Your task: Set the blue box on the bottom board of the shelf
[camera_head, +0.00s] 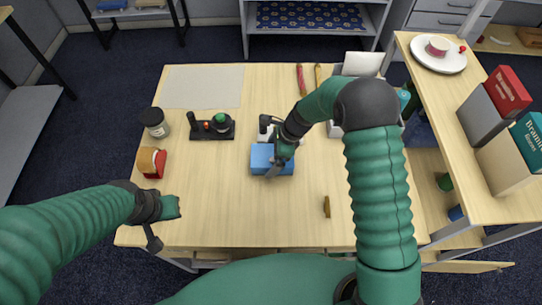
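The blue box (260,156) lies on the wooden table, near its middle. My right gripper (275,168) reaches down over the box from the right and covers part of it. Its fingers are at the box, but whether they grip it is unclear. My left gripper (153,238) is low at the table's front left corner, away from the box; its opening does not show clearly. A wooden shelf unit (455,100) stands at the right, with a lower board (410,165) partly hidden by my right arm. Another grey shelf (340,28) stands at the back.
A jar (154,122), a red and tan item (151,162) and a black tray with a green object (221,121) are on the table's left. A small brown block (327,207) lies front right. Boxes (507,90) and a plate (438,60) occupy the right unit's top. The front-middle table is clear.

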